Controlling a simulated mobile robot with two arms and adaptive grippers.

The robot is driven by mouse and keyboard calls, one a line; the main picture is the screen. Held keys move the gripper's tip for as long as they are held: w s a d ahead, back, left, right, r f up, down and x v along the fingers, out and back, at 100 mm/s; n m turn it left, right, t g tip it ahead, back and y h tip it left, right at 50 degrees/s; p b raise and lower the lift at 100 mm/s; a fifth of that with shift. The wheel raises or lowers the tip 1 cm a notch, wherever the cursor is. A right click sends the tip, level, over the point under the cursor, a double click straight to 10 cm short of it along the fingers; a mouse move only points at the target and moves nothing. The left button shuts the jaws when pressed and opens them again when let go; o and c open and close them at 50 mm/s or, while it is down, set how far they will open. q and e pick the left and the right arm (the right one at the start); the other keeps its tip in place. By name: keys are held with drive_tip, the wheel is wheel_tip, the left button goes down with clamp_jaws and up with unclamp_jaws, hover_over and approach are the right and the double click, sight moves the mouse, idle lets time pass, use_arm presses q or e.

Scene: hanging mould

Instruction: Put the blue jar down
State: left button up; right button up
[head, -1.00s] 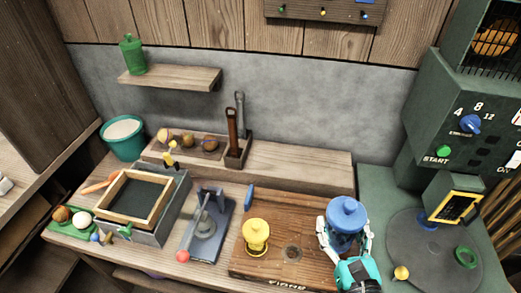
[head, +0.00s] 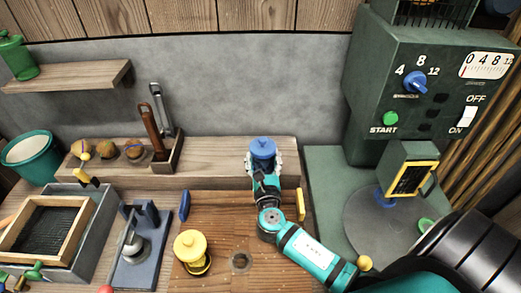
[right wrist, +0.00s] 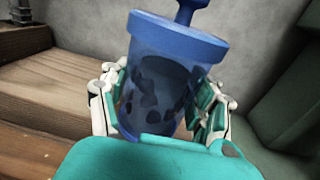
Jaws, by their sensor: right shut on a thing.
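The blue jar (head: 262,147) has a knobbed lid and is at the right end of the wooden ledge (head: 215,163) in the head view. My right gripper (head: 263,172) is shut on it from the front. In the right wrist view the jar (right wrist: 160,80) is see-through blue with dark pieces inside, tilted slightly in the picture, with a finger on each side. Its base is hidden behind my gripper, so I cannot tell whether it touches the ledge. My left gripper is not in view.
A yellow jar (head: 190,247) stands on the wooden board (head: 225,215) in front. A tool holder (head: 167,160) is further left on the ledge. The green machine (head: 400,100) and its round plate (head: 375,225) are at the right. The ledge's middle is clear.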

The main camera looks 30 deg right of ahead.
drive_tip(key=x, duration=0.2)
drive_tip(key=d+x, duration=0.1)
drive_tip(key=x, duration=0.4)
drive_tip(key=shift+s+d+f, duration=0.25)
drive_tip(key=shift+d, duration=0.05)
drive_tip(key=shift+w+d, duration=0.2)
drive_tip(key=shift+w, duration=0.05)
wheel_tip(320, 180, down, 3)
drive_tip(key=shift+b, duration=0.45)
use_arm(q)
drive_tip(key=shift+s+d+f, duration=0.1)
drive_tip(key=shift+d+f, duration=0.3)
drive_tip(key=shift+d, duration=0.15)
use_arm(e)
drive_tip(key=shift+f, duration=0.3)
drive_tip(key=shift+f, duration=0.1)
drive_tip(key=o, duration=1.5)
drive_tip(key=shift+f, duration=0.1)
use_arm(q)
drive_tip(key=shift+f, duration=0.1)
